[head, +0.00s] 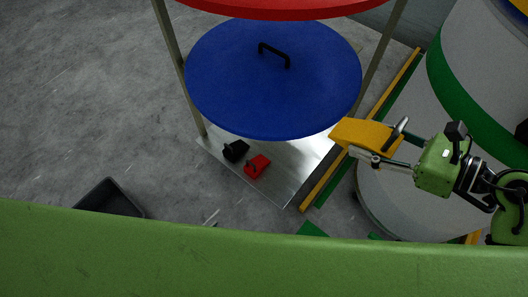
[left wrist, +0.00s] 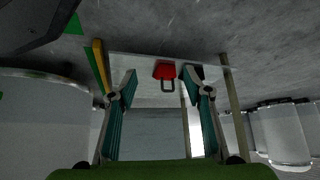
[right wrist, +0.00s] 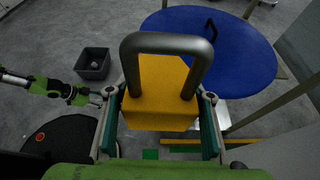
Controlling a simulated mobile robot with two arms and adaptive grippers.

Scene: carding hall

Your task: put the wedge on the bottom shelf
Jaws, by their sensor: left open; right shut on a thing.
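The orange-yellow wedge (head: 365,134) with a dark bar handle is held up in my right gripper (head: 377,154), at the right edge of the round blue shelf (head: 270,95). In the right wrist view the wedge (right wrist: 158,100) sits between both fingers, its handle toward the camera. The bottom shelf (head: 290,187) is a bare metal plate low under the blue one, partly hidden by it. My left gripper (left wrist: 160,90) is open and empty in the left wrist view, facing the rack. My left arm also shows at the left of the right wrist view.
A black block (head: 235,151) and a red block (head: 256,166) with a handle lie on the bottom shelf's front-left part; its right part is clear. Thin posts (head: 181,70) carry the shelves. A yellow floor strip (head: 325,182) and white-green drums stand right. A dark bin (head: 110,199) is left.

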